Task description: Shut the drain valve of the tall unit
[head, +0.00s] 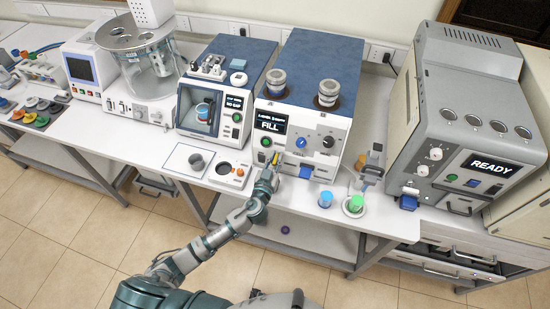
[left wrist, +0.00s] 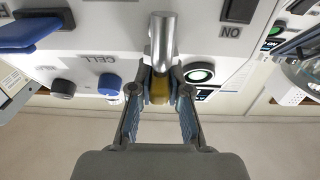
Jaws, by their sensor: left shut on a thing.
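The tall unit (head: 309,62) is the white and blue machine whose display reads FILL. A valve on its lower front panel has a silver metal body (left wrist: 162,38) with a yellow-brown piece (left wrist: 160,88) at its end. My left gripper (head: 272,163) is at the lower left of this front. In the left wrist view my gripper (left wrist: 160,97) has its fingers on both sides of the yellow-brown piece and is shut on it. The fingers partly hide the piece, and the valve's exact position is hard to tell. My right gripper is not in view.
A blue knob (left wrist: 64,87) and a green-ringed button (left wrist: 200,72) are near the fingers. A blue part (head: 305,172) juts from the unit's front. A blue cup (head: 325,199) and a green cup (head: 355,204) stand on the bench right of my gripper.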

